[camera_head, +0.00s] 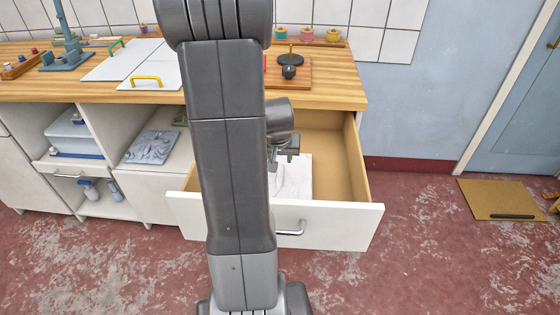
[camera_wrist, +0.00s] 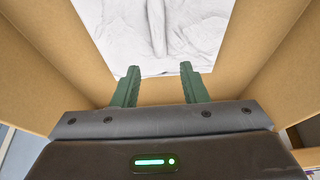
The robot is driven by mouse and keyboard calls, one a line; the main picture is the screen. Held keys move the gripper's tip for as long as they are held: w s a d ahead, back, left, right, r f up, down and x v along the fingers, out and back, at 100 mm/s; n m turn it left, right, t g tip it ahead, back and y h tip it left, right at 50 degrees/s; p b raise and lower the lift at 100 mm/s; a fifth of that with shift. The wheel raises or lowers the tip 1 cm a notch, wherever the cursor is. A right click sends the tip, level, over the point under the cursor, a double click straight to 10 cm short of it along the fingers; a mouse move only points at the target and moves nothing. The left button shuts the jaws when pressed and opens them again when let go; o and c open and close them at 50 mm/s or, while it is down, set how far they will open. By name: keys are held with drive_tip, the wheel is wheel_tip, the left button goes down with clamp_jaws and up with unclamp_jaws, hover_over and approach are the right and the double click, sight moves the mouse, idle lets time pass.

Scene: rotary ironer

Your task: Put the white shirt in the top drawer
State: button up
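The top drawer (camera_head: 345,222) is pulled open at the right end of the wooden-topped counter. The white shirt (camera_head: 296,178) lies in it, partly hidden behind my arm in the head view. In the wrist view the shirt (camera_wrist: 155,28) looks flat and wrinkled on the tan drawer bottom, between the side walls. My gripper (camera_head: 284,157) is over the drawer, pointing down into it. In the wrist view its two green fingers (camera_wrist: 159,68) are apart with nothing between them, near the shirt's edge. I cannot tell their exact height above the shirt.
The counter (camera_head: 335,90) behind holds a board with a dark tool, white panels and small coloured pots. Open shelves at left hold a grey-blue folded cloth (camera_head: 152,147) and a bin (camera_head: 72,135). A tan mat (camera_head: 503,199) lies on the floor at right.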

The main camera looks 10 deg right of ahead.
drive_tip(key=shift+v, duration=2.15)
drive_tip(key=shift+c, duration=0.4)
